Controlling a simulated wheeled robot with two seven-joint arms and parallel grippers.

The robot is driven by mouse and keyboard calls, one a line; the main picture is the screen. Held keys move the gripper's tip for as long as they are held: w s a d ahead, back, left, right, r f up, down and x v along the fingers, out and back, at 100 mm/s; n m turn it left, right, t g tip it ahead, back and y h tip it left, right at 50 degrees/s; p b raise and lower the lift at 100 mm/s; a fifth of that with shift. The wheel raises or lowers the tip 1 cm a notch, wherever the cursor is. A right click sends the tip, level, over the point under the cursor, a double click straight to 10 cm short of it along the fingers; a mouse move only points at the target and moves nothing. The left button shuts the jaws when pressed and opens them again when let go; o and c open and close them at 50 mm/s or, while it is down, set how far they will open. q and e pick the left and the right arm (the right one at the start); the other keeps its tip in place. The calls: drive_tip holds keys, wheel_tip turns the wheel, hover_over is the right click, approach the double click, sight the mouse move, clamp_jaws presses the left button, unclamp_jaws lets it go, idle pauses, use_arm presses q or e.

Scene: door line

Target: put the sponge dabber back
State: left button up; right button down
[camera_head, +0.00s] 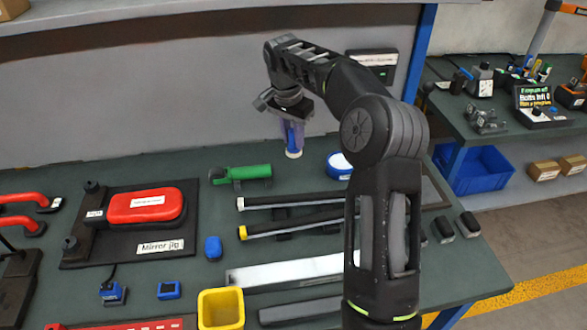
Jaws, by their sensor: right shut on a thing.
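My right gripper (288,112) is shut on the sponge dabber (293,139), a translucent blue-purple bottle with a pale tip. The dabber hangs tip down, roughly upright, in the air over the back of the bench, near the back panel. The gripper hides its upper end. A blue round holder (340,166) with a white inside stands on the bench to the right of and below the dabber, apart from it. My left gripper does not show.
A green tool (241,174) lies left of the holder. Two dark bars (295,222) lie in front. A red part sits on the mirror jig (113,235) at left. A yellow cup (221,309) stands at the front. My right arm covers part of the bench's right side.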

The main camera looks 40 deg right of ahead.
sight(293, 148)
drive_tip(key=shift+f, duration=2.4)
drive_tip(key=shift+f+p, duration=0.6)
drive_tip(key=shift+f, duration=1.25)
drive_tip(key=shift+f, duration=0.1)
drive_tip(key=c, duration=1.2)
unclamp_jaws()
drive_tip(key=r, duration=0.4)
drive_tip(key=a+r+b, duration=0.1)
drive_tip(key=r, duration=0.7)
drive_tip(key=shift+s+a, duration=0.25)
drive_tip(key=shift+a, duration=0.15)
